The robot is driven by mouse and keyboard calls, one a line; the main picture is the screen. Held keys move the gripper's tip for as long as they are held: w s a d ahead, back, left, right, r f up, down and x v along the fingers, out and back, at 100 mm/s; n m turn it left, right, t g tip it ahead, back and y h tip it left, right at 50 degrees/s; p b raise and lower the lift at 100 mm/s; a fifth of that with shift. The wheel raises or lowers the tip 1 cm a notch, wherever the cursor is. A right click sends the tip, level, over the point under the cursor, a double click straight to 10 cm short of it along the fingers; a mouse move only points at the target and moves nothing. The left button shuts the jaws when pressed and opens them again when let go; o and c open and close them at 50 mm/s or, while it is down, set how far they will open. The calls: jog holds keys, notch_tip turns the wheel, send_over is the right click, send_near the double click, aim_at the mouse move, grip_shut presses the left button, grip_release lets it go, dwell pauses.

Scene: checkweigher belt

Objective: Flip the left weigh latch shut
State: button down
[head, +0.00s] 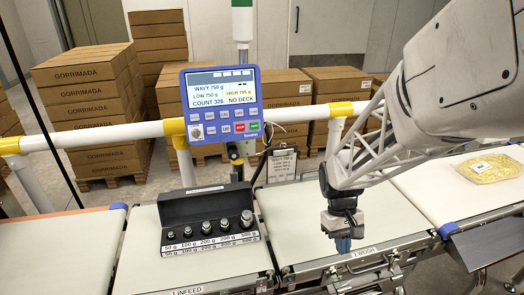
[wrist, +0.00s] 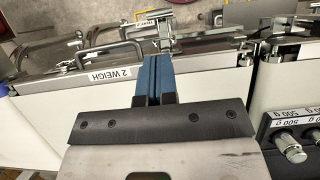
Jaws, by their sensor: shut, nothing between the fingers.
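The left weigh latch (head: 331,275) is a small metal latch on the front edge of the weigh deck (head: 310,215), left of the deck's handle. In the wrist view, the latch (wrist: 166,38) shows just beyond my fingertips, with metal parts standing out from the edge. I cannot tell its exact lever angle. My gripper (head: 343,245) has blue fingers pointing down over the front edge, close to the latch. In the wrist view, my gripper (wrist: 152,62) has its fingers together with nothing between them. I cannot tell whether they touch the latch.
A bent handle (wrist: 110,50) and the 2 WEIGH label (wrist: 108,77) sit beside the latch; the right latch (head: 395,264) is further right. A black weight block (head: 208,220) stands on the infeed belt (head: 135,245). A yellow pack (head: 488,168) lies on the right belt.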

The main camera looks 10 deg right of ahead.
send_near(339, 283)
jog(key=s+f, duration=0.1)
jog(key=s, duration=0.1)
jog(key=s+f, duration=0.1)
jog(key=f, duration=0.1)
jog(key=s+f, duration=0.1)
jog(key=s, duration=0.1)
jog(key=shift+s+a+f, duration=0.15)
jog(key=shift+s+a, duration=0.15)
